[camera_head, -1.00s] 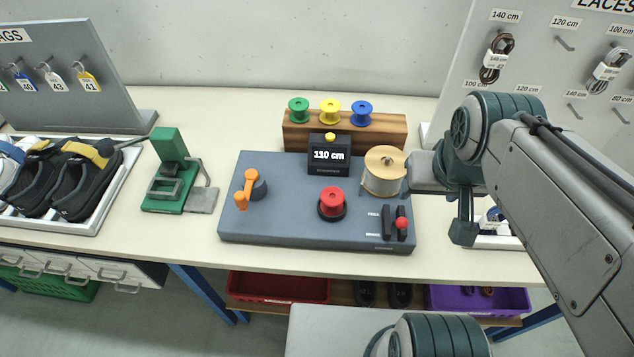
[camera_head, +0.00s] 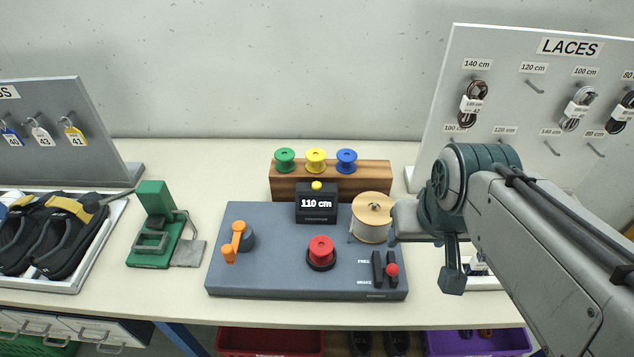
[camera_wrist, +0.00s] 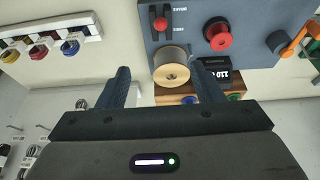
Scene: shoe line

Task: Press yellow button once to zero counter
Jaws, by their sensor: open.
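The yellow button (camera_head: 317,185) sits on top of the black counter (camera_head: 316,204), which reads 110 cm, at the back of the grey-blue machine base (camera_head: 280,282). In the wrist view the counter (camera_wrist: 216,76) is partly hidden behind a finger, and I cannot make out the button there. My gripper (camera_head: 452,283) is to the right of the machine, beside the wooden reel (camera_head: 371,217) and apart from the counter. In the wrist view my gripper (camera_wrist: 160,78) is open, with nothing held between its fingers.
A wooden rack (camera_head: 375,175) with green, yellow and blue spools stands right behind the counter. A red knob (camera_head: 321,252), an orange crank (camera_head: 236,241) and a red-tipped lever (camera_head: 391,270) rise from the base. The laces board (camera_head: 510,80) stands at the back right.

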